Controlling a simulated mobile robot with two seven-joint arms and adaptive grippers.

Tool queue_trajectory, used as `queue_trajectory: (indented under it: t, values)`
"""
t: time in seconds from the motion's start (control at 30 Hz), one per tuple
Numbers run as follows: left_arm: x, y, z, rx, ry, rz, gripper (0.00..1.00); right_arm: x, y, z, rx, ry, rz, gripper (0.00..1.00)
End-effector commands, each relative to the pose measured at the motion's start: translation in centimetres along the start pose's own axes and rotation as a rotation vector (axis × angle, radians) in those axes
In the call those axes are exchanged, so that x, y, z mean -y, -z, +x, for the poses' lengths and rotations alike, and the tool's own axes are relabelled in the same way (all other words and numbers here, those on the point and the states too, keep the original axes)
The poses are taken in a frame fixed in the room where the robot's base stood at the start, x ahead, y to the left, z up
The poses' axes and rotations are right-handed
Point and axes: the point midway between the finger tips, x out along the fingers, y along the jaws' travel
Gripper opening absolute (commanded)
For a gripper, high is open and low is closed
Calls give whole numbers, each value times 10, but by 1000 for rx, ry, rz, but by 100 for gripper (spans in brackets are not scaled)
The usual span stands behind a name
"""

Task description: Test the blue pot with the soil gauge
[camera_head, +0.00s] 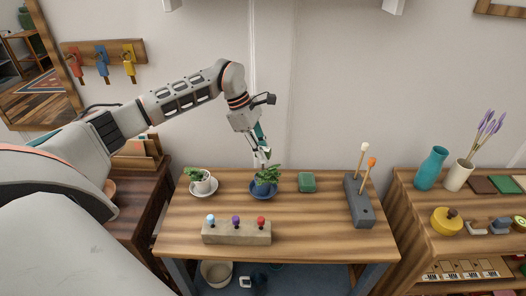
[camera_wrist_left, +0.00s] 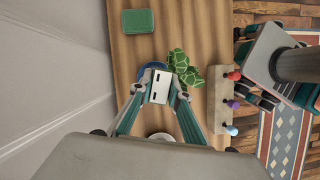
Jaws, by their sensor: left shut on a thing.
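The blue pot (camera_head: 264,188) with a green leafy plant stands on a blue saucer on the wooden table. In the left wrist view only part of the blue pot (camera_wrist_left: 148,70) shows beside the leaves. My left gripper (camera_head: 262,152) points down above this pot. It is shut on a white, box-like gauge (camera_wrist_left: 163,87) with dark marks, which hides part of the pot in the left wrist view. Whether the gauge's tip touches the soil cannot be told. My right gripper is not in view.
A white pot (camera_head: 202,185) with a plant stands left of the blue pot. A block (camera_head: 236,236) with light blue, purple and red knobs is in front. A green block (camera_head: 307,182) and a grey holder (camera_head: 358,204) with two sticks stand right. The table's front right is clear.

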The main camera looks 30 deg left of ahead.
Motion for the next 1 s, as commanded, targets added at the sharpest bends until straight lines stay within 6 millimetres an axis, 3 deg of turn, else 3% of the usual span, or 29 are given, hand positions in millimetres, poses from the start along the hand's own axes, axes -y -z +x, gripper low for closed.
queue_trajectory:
  t: [1.0]
  values:
    - [0,0,0,1,0,0,0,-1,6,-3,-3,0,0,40]
